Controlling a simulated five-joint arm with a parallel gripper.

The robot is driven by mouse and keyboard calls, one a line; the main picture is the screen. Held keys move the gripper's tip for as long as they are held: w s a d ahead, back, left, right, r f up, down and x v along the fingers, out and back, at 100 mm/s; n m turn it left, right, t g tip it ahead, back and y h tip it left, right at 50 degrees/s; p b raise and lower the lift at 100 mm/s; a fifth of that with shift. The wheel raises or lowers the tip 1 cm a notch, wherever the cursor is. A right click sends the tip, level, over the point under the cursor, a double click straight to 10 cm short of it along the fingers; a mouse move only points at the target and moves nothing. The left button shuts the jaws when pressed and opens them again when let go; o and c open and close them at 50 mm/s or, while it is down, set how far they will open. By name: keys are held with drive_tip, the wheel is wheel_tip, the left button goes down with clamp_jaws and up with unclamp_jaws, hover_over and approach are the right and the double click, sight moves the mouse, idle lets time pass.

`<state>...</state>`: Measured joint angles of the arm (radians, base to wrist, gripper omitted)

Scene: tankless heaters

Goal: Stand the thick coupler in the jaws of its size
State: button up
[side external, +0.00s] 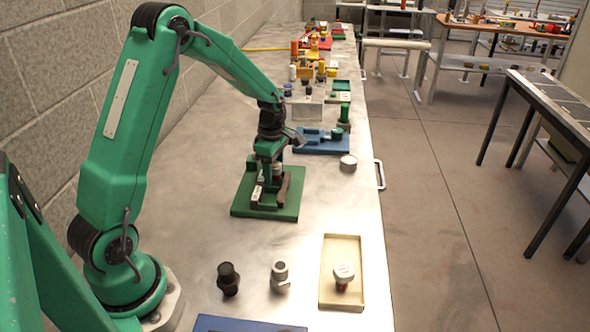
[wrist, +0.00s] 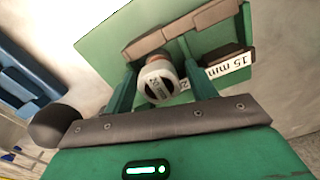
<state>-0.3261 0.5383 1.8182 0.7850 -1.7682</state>
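In the side view my gripper (side external: 270,165) points down over the green jaw stand (side external: 240,205), and largely hides the coupler. The stand has brown jaw blocks (wrist: 217,12) and white labels.
A black fitting (side external: 228,280) and a grey fitting (side external: 280,275) stand in front. A cream tray (side external: 328,300) holds a white-capped, copper-coloured piece (side external: 343,275). A blue fixture (side external: 322,147) and round metal piece (side external: 348,163) lie beyond the stand. Bare metal tabletop separates them.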

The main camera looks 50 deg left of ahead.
sight(274, 166)
drive_tip(key=shift+r, duration=0.1)
wheel_tip(274, 166, up, 12)
idle(0.8)
drive_tip(key=shift+r, duration=0.15)
idle(0.3)
drive_tip(key=s+d+r+m+t, duration=0.3)
drive_tip(key=s+d+r+m, duration=0.6)
drive_tip(key=m, duration=0.3)
drive_tip(key=s+d+f+m+t, duration=0.1)
drive_tip(key=s+d+m, duration=0.4)
drive_tip(key=s+m, duration=0.7)
drive_tip(key=shift+d+t, duration=0.35)
drive_tip(key=shift+t, duration=0.45)
